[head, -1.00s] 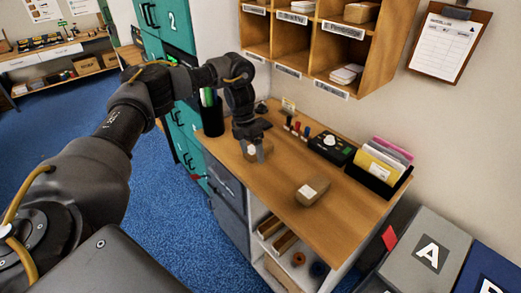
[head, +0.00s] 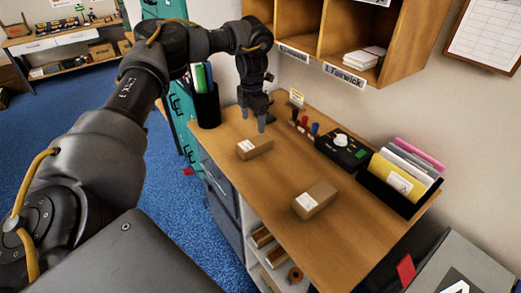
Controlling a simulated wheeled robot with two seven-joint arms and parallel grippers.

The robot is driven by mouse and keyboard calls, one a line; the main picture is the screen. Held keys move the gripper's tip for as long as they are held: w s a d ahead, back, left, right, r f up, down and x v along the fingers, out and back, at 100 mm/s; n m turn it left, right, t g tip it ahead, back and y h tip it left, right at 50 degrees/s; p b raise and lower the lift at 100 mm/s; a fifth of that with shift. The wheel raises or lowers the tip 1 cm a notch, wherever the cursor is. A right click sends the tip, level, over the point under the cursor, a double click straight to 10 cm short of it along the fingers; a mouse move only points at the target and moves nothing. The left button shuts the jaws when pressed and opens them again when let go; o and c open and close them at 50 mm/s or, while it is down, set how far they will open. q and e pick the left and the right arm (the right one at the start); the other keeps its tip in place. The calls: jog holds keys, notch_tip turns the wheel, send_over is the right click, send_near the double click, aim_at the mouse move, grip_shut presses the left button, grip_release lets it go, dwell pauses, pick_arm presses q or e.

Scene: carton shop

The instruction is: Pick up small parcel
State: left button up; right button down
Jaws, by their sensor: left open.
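Two small brown parcels with white labels lie on the wooden desk. The smaller, flatter parcel (head: 256,149) is toward the back left. The other parcel (head: 317,201) is nearer the front and middle. My left gripper (head: 253,124) points down with its two fingers apart and nothing between them. It is just behind the smaller parcel, close to it and apparently a little above the desk. My right gripper is not in view.
The wooden desk (head: 310,250) has a black pen cup (head: 207,107) at its left, a black control box (head: 342,148) and a file holder (head: 385,191) along the wall. Small coloured stamps stand behind the gripper. Wall pigeonholes (head: 400,45) hang above. Free desk surface lies around both parcels.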

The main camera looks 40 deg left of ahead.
aim_at(255, 142)
pick_arm(q)
jog(key=shift+w+f, duration=0.4)
jog(key=shift+f, duration=0.05)
jog(key=shift+w, duration=0.15)
jog(key=shift+s+d+f, duration=0.1)
jog(key=shift+s+f, duration=0.15)
jog(key=shift+f, duration=0.45)
jog(key=f, duration=0.4)
jog(key=shift+w+p, duration=0.25)
jog(key=shift+p, duration=0.15)
jog(key=shift+s+f+p, duration=0.2)
jog(key=shift+f+p, duration=0.2)
jog(key=shift+p, duration=0.05)
notch_tip(255, 142, down, 4)
jog(key=shift+w+r+p, duration=0.15)
jog(key=shift+p, duration=0.55)
jog(key=shift+f, duration=0.4)
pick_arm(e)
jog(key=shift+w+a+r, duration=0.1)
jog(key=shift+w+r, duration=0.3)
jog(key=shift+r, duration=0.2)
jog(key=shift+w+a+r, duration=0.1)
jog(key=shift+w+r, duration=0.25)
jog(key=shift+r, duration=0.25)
pick_arm(q)
jog(key=shift+r, duration=0.1)
jog(key=shift+c, duration=0.2)
